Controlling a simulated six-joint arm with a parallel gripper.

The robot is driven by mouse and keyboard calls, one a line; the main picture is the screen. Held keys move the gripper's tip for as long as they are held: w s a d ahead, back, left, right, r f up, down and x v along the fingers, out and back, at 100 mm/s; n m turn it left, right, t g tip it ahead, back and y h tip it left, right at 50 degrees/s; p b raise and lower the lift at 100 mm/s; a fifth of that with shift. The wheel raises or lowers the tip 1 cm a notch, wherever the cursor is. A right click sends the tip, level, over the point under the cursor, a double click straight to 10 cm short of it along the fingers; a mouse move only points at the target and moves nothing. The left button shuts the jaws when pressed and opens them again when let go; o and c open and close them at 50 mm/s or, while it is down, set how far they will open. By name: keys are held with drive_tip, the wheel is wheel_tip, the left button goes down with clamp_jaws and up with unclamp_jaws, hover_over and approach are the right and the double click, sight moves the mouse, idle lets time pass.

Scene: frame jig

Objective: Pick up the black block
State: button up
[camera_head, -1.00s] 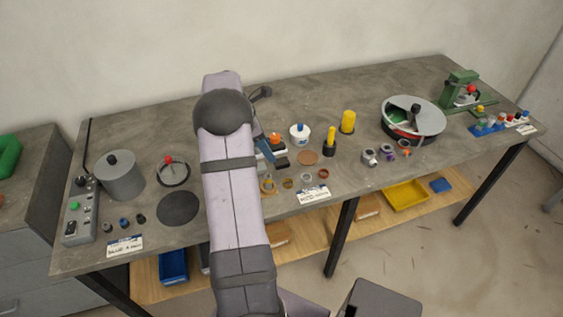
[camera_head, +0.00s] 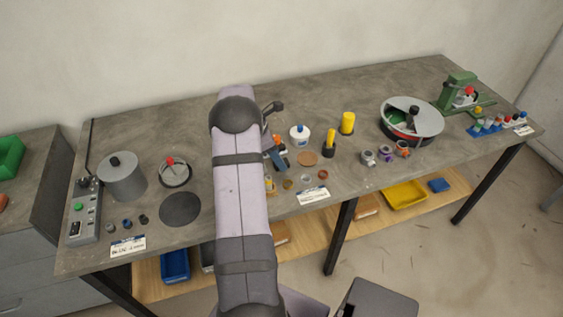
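My arm fills the middle of the view and hides part of the bench behind it. The end of my gripper (camera_head: 276,156) shows as small blue and dark parts just right of the arm, low over the bench. Its fingertips are too small and partly covered, so I cannot tell whether they are open or shut. I cannot make out the black block for certain; it may be among the dark parts at the gripper or hidden by the arm.
A white jar (camera_head: 299,135), yellow-topped cylinders (camera_head: 347,123) and a brown disc (camera_head: 307,158) stand right of the gripper. Small rings lie along the front edge. A grey pot (camera_head: 122,178) and black disc (camera_head: 180,209) are at left. A round drum (camera_head: 411,121) is farther right.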

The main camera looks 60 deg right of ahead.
drive_tip(key=shift+x, duration=1)
clamp_jaws()
drive_tip(key=shift+r, duration=0.1)
wheel_tip(320, 180, up, 10)
drive_tip(key=b, duration=0.1)
drive_tip(key=shift+b, duration=0.4)
drive_tip(key=shift+r, duration=0.15)
drive_tip(key=shift+r+p, duration=0.6)
drive_tip(key=shift+p, duration=0.4)
